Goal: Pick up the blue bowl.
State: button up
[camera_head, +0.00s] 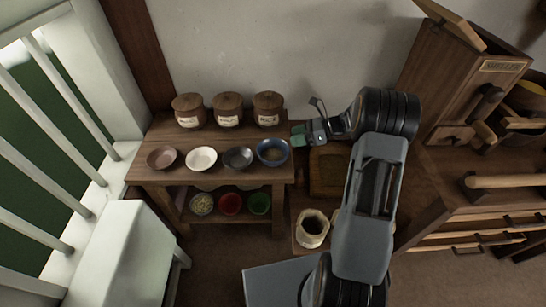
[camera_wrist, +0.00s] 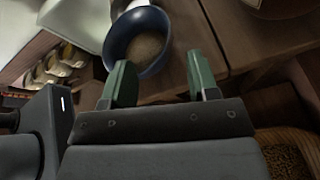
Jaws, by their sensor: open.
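The blue bowl (camera_head: 272,152) stands at the right end of the row of bowls on the wooden table's top. It holds something brownish or grainy. In the wrist view the blue bowl (camera_wrist: 137,42) lies ahead of the fingertips, toward the left finger. My gripper (camera_head: 298,135) is just right of the bowl, near the table's right end. In the wrist view my gripper (camera_wrist: 158,75) shows two green fingers spread apart with nothing between them. I cannot tell whether a finger touches the bowl's rim.
A dark grey bowl (camera_head: 238,158), a white bowl (camera_head: 201,159) and a brownish bowl (camera_head: 161,158) stand left on the table (camera_head: 150,178). Lidded jars (camera_head: 228,110) line the back. Smaller bowls (camera_head: 230,204) sit on the shelf below. A sack (camera_head: 312,228) stands at lower right.

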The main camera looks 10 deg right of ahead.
aim_at(267, 143)
jog(key=shift+b+x, duration=0.8)
jog(key=shift+x, duration=2.05)
jog(key=shift+c, duration=0.4)
grip_shut()
